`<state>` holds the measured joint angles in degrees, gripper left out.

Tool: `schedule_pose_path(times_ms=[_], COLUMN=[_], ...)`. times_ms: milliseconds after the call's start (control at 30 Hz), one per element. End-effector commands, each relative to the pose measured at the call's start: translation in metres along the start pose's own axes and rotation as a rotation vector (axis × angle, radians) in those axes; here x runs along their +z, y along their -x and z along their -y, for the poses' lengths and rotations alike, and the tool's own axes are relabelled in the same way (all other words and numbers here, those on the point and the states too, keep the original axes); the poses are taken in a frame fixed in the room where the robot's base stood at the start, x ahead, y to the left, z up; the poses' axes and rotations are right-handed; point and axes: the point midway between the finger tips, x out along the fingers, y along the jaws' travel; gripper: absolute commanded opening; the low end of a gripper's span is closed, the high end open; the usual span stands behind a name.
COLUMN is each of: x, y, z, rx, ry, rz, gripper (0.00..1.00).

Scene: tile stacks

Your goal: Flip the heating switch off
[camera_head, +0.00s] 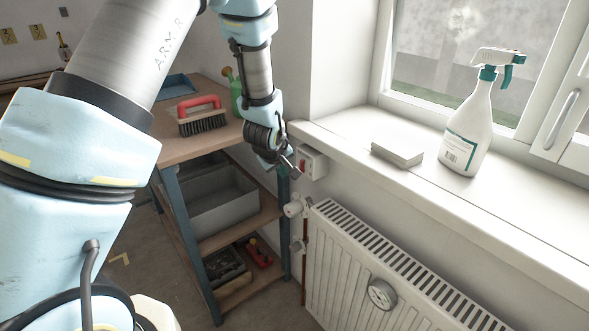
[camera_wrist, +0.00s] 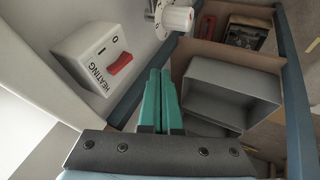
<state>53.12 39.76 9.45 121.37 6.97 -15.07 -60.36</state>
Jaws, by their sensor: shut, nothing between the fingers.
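The heating switch is a white box (camera_head: 314,162) on the wall below the window sill. In the wrist view the box (camera_wrist: 80,48) bears the word HEATING, position marks and a red rocker (camera_wrist: 121,63). I cannot tell for sure which end of the rocker is pressed in. My gripper (camera_head: 294,172) is beside the box in the head view. In the wrist view its green fingers (camera_wrist: 159,72) are together and empty, to the right of the rocker, with a visible gap in the picture; contact does not show.
A radiator (camera_head: 350,270) with a valve (camera_head: 293,208) stands below the sill. A spray bottle (camera_head: 469,128) and a white block (camera_head: 398,151) are on the sill. A shelved workbench (camera_head: 215,145) carries a red-handled brush (camera_head: 201,118); a grey bin (camera_wrist: 229,95) sits on its shelf.

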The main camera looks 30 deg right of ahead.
Motion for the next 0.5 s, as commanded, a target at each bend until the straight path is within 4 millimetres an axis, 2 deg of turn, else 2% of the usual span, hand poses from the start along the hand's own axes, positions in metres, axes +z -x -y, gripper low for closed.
schedule_pose_path(times_ms=[133, 200, 300, 500], x=[0.000, 0.001, 0.001, 0.002], y=[-0.023, -0.027, -0.034, -0.042], z=[-0.001, -0.015, -0.024, -0.033], rx=[-0.001, 0.001, 0.000, 0.000], ry=[-0.002, -0.005, -0.004, -0.001], rz=[0.001, 0.001, 0.000, 0.000], gripper=[0.00, 0.00, 0.00, 0.00])
